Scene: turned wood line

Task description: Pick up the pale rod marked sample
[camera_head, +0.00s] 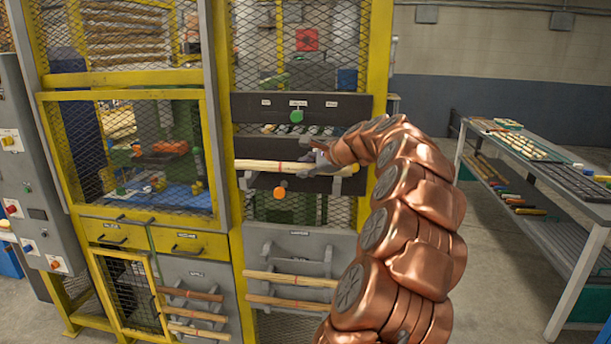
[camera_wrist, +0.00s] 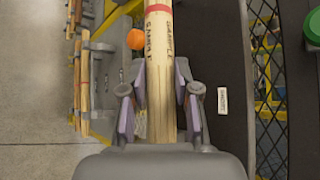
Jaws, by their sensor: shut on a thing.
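The pale rod marked sample (camera_head: 262,166) lies level across the front of the yellow machine frame in the head view, with a red band near its middle. In the wrist view the rod (camera_wrist: 159,45) runs up between the fingers, its dark SAMPLE lettering and a red band showing. My gripper (camera_head: 320,160) is shut on the rod towards its right part. In the wrist view the purple-grey fingers of my gripper (camera_wrist: 160,112) stand on both sides of the rod. Whether the rod still touches its holder is hard to tell.
An orange knob (camera_head: 280,192) sits just below the rod and a green knob (camera_head: 296,116) above it. More pale rods (camera_head: 290,279) rest on a lower grey rack; darker rods (camera_head: 190,293) lie left. A table (camera_head: 588,205) stands at right, with open floor before it.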

